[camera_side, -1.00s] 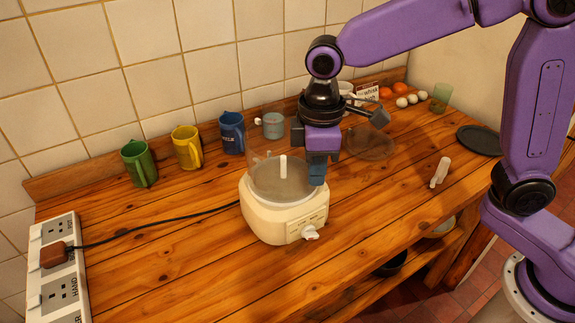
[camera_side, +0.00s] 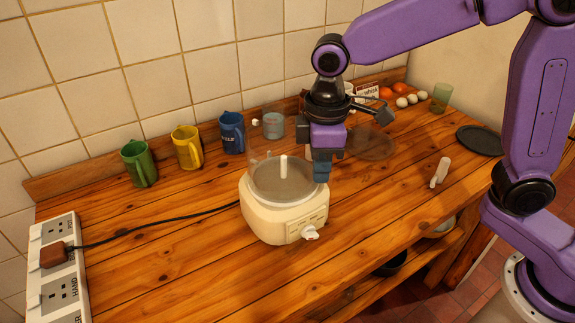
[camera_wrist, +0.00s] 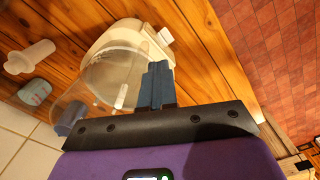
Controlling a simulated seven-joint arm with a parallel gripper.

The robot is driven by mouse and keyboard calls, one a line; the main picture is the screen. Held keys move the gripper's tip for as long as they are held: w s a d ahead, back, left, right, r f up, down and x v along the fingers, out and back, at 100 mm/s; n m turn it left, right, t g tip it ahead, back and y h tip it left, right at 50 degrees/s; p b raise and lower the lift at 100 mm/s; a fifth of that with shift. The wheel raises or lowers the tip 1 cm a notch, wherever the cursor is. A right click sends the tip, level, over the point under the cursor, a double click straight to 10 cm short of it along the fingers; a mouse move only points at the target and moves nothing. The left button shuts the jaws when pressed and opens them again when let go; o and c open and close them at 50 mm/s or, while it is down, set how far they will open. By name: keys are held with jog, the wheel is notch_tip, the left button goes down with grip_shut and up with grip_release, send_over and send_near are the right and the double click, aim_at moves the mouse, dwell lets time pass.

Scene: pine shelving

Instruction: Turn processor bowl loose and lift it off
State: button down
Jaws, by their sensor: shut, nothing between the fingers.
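The food processor has a cream base (camera_side: 283,222) with a white knob (camera_side: 310,233) at its front. Its clear bowl (camera_side: 262,165) stands upright on the base, with a white central post (camera_side: 283,165) showing through it. In the wrist view the bowl (camera_wrist: 100,82) lies left of my fingers, with the base (camera_wrist: 118,37) beyond. My gripper (camera_side: 321,178) points down at the bowl's right side, its fingers shut together and empty. The fingers also show in the wrist view (camera_wrist: 157,72). I cannot tell whether they touch the bowl. My gripper hides part of the bowl's right side.
Green (camera_side: 139,163), yellow (camera_side: 187,147) and blue (camera_side: 231,132) mugs stand along the tiled wall. A black cord (camera_side: 150,228) runs left to a power strip (camera_side: 62,270). A white plunger-like piece (camera_side: 440,172) and dark plate (camera_side: 481,140) lie right. The front counter is clear.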

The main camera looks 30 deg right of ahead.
jog(key=shift+d, duration=0.4)
dwell(0.4)
jog(key=shift+r, duration=2.5)
jog(key=s+d+f, duration=0.3)
jog(key=s+d, duration=0.5)
jog(key=s, duration=0.2)
jog(key=s+d+f, duration=0.4)
jog(key=s+d, duration=0.5)
jog(key=s, duration=0.1)
jog(key=shift+d+n, duration=0.2)
jog(key=shift+n, duration=0.1)
jog(key=shift+c, duration=2.4)
grip_release()
